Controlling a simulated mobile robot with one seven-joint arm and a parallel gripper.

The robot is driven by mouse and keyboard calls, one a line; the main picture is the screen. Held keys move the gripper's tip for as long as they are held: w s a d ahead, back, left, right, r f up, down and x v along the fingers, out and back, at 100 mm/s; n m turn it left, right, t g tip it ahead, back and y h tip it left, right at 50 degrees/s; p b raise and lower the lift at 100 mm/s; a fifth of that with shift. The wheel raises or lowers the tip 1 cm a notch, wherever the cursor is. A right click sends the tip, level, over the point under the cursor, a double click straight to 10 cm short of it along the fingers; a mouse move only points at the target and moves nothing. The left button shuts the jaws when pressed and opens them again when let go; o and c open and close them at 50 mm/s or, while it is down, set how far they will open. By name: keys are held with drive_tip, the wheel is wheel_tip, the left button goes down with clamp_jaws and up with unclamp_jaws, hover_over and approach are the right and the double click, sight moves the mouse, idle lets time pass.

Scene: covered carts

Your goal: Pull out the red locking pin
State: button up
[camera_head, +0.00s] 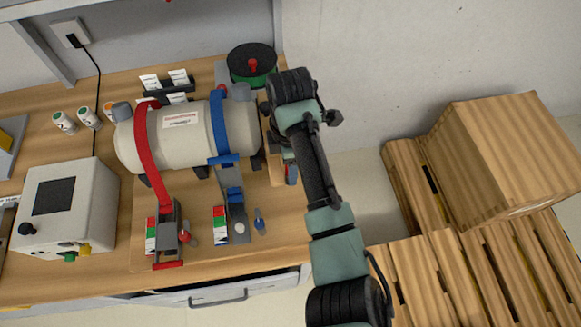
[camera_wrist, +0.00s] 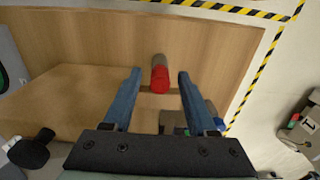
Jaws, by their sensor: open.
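My gripper (camera_wrist: 159,73) is open in the wrist view, with its two blue fingers apart. A short cylinder with a red end (camera_wrist: 160,78) and a grey-brown body shows between the fingertips, with a gap on each side. I cannot tell whether it is the locking pin. In the head view, my gripper (camera_head: 290,172) is at the right of the pale tank (camera_head: 185,140), mostly hidden by my arm. A small red knob (camera_head: 189,236) shows beside the red strap's buckle (camera_head: 167,238). A small blue pin (camera_head: 259,221) stands beside the blue strap's buckle (camera_head: 236,212).
A red strap (camera_head: 150,165) and a blue strap (camera_head: 219,130) cross the tank on the wooden bench (camera_head: 280,225). A white control box (camera_head: 68,208) stands at left, a green-black spool (camera_head: 252,65) behind. A wooden crate (camera_head: 505,160) and pallets (camera_head: 440,275) are at right.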

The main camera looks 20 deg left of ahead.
idle(0.9)
clamp_jaws()
drive_tip(key=shift+r+p, duration=0.2)
drive_tip(key=shift+p, duration=0.15)
idle(1.1)
drive_tip(key=shift+r+p, duration=2.85)
